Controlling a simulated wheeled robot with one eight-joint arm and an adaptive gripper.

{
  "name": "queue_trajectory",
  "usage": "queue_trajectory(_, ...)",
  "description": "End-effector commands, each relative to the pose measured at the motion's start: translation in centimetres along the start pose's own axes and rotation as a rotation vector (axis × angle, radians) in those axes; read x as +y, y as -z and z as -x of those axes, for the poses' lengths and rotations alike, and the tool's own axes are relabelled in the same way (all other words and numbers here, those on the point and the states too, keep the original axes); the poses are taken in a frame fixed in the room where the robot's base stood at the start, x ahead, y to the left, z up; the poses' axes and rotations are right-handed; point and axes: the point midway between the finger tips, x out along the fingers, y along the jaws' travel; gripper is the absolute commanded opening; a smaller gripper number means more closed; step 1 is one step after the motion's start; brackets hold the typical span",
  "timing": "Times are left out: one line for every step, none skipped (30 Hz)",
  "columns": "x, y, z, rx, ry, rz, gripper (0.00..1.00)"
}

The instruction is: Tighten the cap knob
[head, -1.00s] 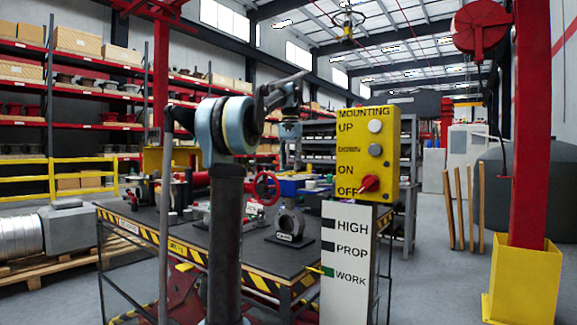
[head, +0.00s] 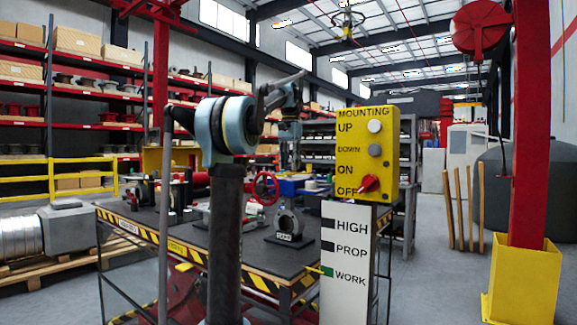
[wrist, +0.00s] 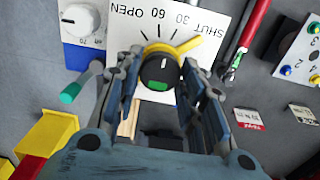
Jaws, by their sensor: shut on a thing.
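In the wrist view a round black knob (wrist: 158,72) with a white line and a green mark sits between the fingers of my gripper (wrist: 162,62). My gripper is shut on it, one finger at each side. A yellow pointer (wrist: 188,44) sticks out beside the knob toward SHUT. Behind lies a white dial plate (wrist: 137,27) marked OPEN, 60, 30 and SHUT, upside down in this view. I cannot tell whether this knob is the cap knob. In the head view my arm reaches over the bench, and the gripper's hold cannot be made out there.
In the wrist view a white knob (wrist: 78,20) on a blue box, a teal-tipped lever (wrist: 70,93) and a red-handled tool (wrist: 247,27) lie close by. The head view shows the striped bench (head: 262,283) and a yellow control box (head: 352,150) to its right.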

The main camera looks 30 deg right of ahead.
Motion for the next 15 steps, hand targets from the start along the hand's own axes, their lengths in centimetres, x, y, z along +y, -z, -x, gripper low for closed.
queue_trajectory(-0.33, -0.13, 0.03, -0.002, 0.006, 0.003, 0.12)
queue_trajectory(-0.33, -0.13, 0.03, -0.002, 0.006, 0.004, 0.39)
queue_trajectory(-0.34, -0.12, 0.03, -0.002, 0.006, 0.004, 0.48)
queue_trajectory(-0.32, -0.12, 0.03, -0.002, 0.006, 0.004, 0.54)
queue_trajectory(-0.3, -0.11, 0.04, -0.002, 0.006, 0.003, 0.57)
queue_trajectory(-0.26, -0.09, 0.04, -0.001, 0.005, 0.003, 0.57)
queue_trajectory(-0.24, -0.08, 0.04, -0.001, 0.005, 0.003, 0.57)
queue_trajectory(-0.22, -0.07, 0.03, -0.001, 0.004, 0.003, 0.57)
queue_trajectory(-0.19, -0.06, 0.03, -0.001, 0.004, 0.003, 0.57)
queue_trajectory(-0.18, -0.05, 0.03, 0.0, 0.004, 0.003, 0.57)
queue_trajectory(-0.16, -0.05, 0.03, 0.0, 0.003, 0.003, 0.57)
queue_trajectory(-0.15, -0.04, 0.03, 0.0, 0.003, 0.002, 0.57)
queue_trajectory(-0.14, -0.03, 0.03, 0.0, 0.003, 0.002, 0.57)
queue_trajectory(-0.13, -0.03, 0.05, 0.0, 0.003, 0.002, 0.57)
queue_trajectory(-0.12, -0.02, 0.11, 0.0, 0.003, 0.002, 0.57)
